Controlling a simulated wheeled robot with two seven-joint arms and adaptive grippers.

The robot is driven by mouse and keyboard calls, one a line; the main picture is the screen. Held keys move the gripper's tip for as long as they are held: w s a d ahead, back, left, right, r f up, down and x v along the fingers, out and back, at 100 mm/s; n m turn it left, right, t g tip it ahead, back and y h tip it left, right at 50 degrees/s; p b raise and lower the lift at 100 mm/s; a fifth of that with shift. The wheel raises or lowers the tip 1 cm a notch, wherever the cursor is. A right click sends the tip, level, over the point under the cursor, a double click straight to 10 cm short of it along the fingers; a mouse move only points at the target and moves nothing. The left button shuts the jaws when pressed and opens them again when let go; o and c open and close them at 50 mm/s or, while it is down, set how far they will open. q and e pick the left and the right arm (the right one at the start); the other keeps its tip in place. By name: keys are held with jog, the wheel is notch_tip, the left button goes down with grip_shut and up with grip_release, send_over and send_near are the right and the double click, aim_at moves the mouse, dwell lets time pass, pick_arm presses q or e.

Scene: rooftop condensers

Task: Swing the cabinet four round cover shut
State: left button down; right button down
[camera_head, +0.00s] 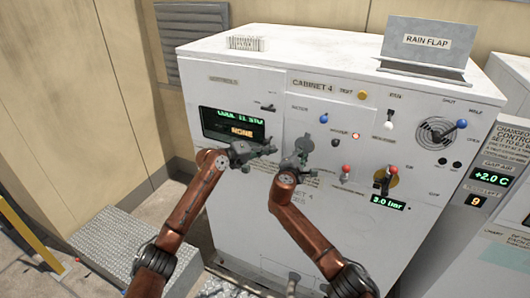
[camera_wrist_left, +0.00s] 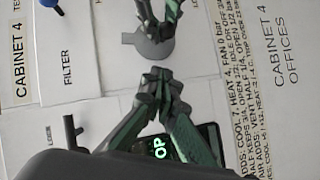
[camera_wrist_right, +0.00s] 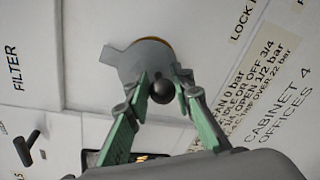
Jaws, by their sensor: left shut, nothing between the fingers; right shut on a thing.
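Cabinet four (camera_head: 400,105) is a white unit with controls on its front. Its round cover is a grey disc with a tab (camera_wrist_right: 145,58); it also shows in the left wrist view (camera_wrist_left: 160,52). A thin yellow-orange edge shows at the disc's upper rim. My right gripper (camera_wrist_right: 162,92) is shut on the cover's round black knob (camera_wrist_right: 162,90), with a finger on either side. In the head view my right gripper (camera_head: 300,158) hides much of the cover. My left gripper (camera_head: 270,150) is shut and empty, left of the cover, in front of the panel near the green display (camera_head: 222,124).
A rain flap (camera_head: 428,42) stands on top of the cabinet. A metal step (camera_head: 120,240) is at lower left. Another cabinet (camera_head: 500,180) stands at right.

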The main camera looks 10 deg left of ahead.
jog(key=shift+s+a, duration=0.1)
jog(key=shift+a, duration=0.25)
pick_arm(q)
jog(key=w+d+f, duration=0.2)
jog(key=d, duration=0.5)
jog(key=shift+w+d, duration=0.25)
jog(key=shift+w, duration=0.15)
